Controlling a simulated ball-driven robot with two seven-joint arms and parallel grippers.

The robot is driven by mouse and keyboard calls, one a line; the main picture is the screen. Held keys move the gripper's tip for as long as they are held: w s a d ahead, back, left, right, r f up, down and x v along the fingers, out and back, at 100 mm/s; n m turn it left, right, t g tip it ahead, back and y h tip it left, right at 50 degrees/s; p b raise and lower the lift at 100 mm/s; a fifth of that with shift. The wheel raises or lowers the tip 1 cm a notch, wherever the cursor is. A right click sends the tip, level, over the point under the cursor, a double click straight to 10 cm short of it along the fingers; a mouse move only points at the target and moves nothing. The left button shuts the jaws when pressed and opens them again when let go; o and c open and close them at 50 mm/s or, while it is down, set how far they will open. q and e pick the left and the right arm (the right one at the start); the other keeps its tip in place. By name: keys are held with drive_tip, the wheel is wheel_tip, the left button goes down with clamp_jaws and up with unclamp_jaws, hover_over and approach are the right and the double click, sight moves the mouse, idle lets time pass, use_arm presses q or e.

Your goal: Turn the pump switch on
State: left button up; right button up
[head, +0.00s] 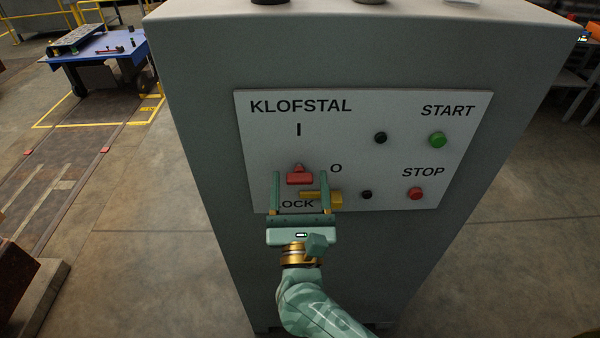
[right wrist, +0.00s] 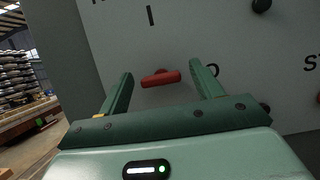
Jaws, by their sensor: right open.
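The red switch (head: 299,178) sits on the light panel (head: 360,110) marked KLOFSTAL, with an I mark above it and an O mark to its upper right. In the right wrist view the red switch (right wrist: 161,79) shows its bar lying roughly level, slightly tilted. My right gripper (head: 300,174) is open, its two fingers pointing at the panel, one on either side of the switch. In the right wrist view gaps show between the switch and both fingers (right wrist: 160,70). I cannot tell how far the fingertips are from the panel. My left gripper is not in view.
A yellow lock piece (head: 335,198) is partly hidden behind my right gripper. To the right are a green START button (head: 437,139), a red STOP button (head: 415,193) and two black knobs (head: 380,138). A blue table (head: 125,45) stands far left; open floor flanks the grey cabinet (head: 210,100).

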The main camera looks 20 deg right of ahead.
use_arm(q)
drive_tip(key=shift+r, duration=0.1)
use_arm(e)
drive_tip(key=shift+x, duration=0.95)
drive_tip(key=c, duration=1)
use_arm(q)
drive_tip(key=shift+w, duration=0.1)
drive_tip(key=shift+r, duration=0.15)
